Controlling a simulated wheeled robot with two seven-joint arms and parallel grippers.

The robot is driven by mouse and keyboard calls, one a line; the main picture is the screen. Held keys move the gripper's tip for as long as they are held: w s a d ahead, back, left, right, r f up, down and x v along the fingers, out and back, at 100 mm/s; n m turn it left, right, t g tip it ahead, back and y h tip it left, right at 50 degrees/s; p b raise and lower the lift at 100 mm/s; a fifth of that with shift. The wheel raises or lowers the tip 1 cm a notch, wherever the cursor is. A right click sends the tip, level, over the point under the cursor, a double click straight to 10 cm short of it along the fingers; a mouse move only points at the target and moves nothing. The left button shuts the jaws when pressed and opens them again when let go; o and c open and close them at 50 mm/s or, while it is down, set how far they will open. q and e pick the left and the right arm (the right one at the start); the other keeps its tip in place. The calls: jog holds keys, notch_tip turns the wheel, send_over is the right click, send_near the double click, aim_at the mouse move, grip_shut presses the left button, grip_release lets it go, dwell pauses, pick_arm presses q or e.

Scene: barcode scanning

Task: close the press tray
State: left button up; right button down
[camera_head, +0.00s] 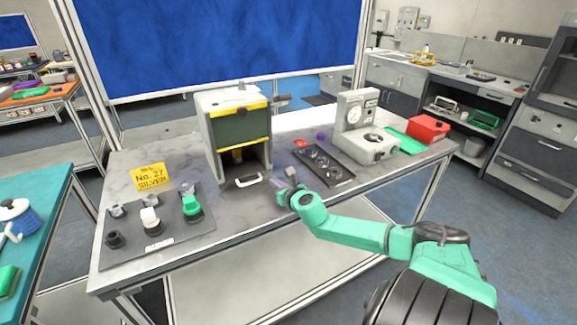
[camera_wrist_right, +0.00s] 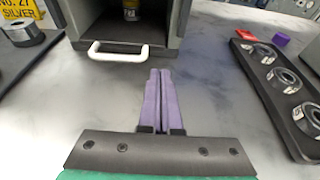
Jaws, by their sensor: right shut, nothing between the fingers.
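The press (camera_head: 238,132) is a grey box with a dark front panel and yellow edges, standing at the middle of the table. Its tray shows a white handle (camera_head: 248,181) at the foot of the press opening. In the right wrist view the tray handle (camera_wrist_right: 118,50) is at the upper left, just beyond the fingertips and to their left. My right gripper (camera_head: 281,187) is shut and empty, to the right of the handle and apart from it. Its purple fingers (camera_wrist_right: 159,74) lie together, pointing toward the press. My left gripper is not in view.
A dark mat (camera_head: 160,226) with several small tools and a yellow sign (camera_head: 151,177) is on the left. A black holder (camera_head: 324,163) with several round parts, a gauge device (camera_head: 362,130) and a red box (camera_head: 428,128) are on the right. Bare tabletop lies before the press.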

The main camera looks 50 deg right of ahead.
jog(key=shift+s+a, duration=0.1)
jog(key=shift+s, duration=0.2)
jog(key=p+v, duration=0.2)
jog(key=v, duration=0.4)
jog(key=shift+s+a+r, duration=0.15)
jog(key=shift+s, duration=0.05)
jog(key=shift+s+a+r, duration=0.1)
jog(key=shift+s, duration=0.3)
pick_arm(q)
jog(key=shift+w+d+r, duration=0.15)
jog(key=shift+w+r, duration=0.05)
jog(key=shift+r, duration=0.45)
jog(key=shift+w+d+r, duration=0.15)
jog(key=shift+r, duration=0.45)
